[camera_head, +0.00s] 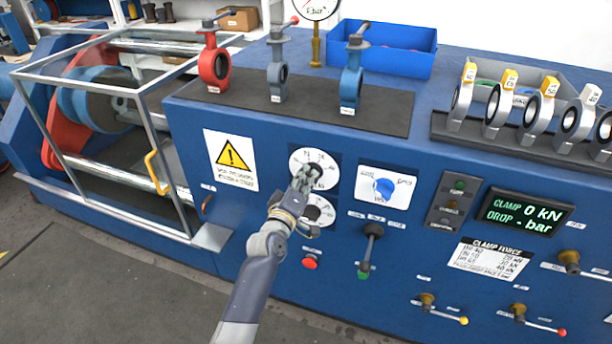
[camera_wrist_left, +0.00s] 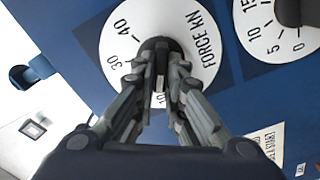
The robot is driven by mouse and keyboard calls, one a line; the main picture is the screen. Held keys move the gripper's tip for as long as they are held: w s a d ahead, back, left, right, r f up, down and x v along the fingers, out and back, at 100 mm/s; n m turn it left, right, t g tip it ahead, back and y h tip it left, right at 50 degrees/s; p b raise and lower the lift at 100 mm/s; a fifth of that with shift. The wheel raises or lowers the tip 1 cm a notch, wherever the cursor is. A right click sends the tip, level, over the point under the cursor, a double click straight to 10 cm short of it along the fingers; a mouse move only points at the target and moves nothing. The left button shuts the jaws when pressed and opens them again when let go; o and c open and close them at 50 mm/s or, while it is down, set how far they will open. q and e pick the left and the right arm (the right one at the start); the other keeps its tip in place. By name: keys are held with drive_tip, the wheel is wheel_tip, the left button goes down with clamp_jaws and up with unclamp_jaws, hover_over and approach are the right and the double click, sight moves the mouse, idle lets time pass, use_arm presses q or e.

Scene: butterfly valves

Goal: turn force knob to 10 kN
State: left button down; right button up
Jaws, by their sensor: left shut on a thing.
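The force dial (camera_head: 325,160) is a white round plate on the blue machine front, left of the middle in the head view. In the left wrist view the dial plate (camera_wrist_left: 196,68) reads FORCE KN, with 40, 30 and a partly covered 10 showing. Its black knob (camera_wrist_left: 158,44) sits at the plate's centre. My left gripper (camera_head: 308,178) is shut on the knob; in the left wrist view its fingers (camera_wrist_left: 160,82) close around it. The fingers hide the knob's pointer and part of the scale. My right gripper is not in view.
A second dial (camera_head: 325,212) sits just below, partly behind my gripper. A blue knob (camera_head: 384,187) and a black lever (camera_head: 371,240) are to the right. The display (camera_head: 525,213) reads CLAMP 0 kN. A red button (camera_head: 310,262) is below.

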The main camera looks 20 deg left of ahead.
use_arm(q)
drive_tip(key=shift+n, duration=0.7)
drive_tip(key=shift+f, duration=0.1)
drive_tip(key=c, duration=1.7)
unclamp_jaws()
drive_tip(key=shift+o, duration=0.2)
drive_tip(key=shift+s, duration=0.1)
drive_tip(key=s, duration=1.1)
drive_tip(key=shift+s+a, duration=0.25)
drive_tip(key=shift+s, duration=0.15)
